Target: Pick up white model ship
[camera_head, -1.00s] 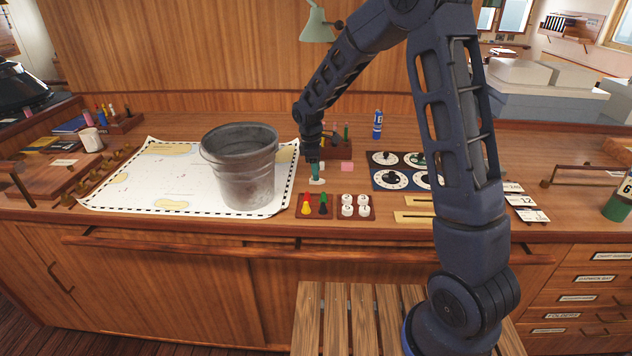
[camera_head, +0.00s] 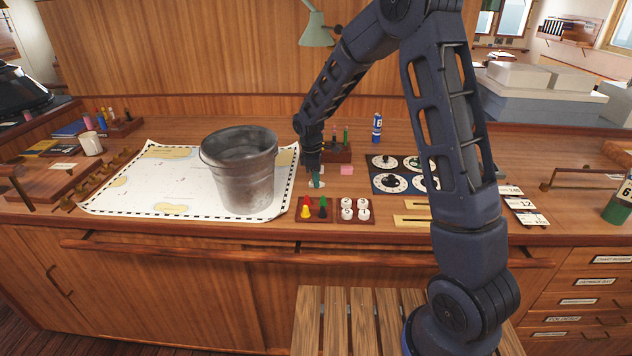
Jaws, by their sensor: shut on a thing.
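The white model ship (camera_head: 316,184) is a small pale shape on the wooden counter, just right of the chart's edge. My gripper (camera_head: 314,178) points down from above and is shut on it.
A metal bucket (camera_head: 243,180) stands on the chart (camera_head: 140,178), left of my gripper. A tray with red, yellow and green pieces (camera_head: 314,209) and a tray of white numbered pieces (camera_head: 356,210) lie in front. A dial board (camera_head: 400,172) lies right; a pink block (camera_head: 347,170) is nearby.

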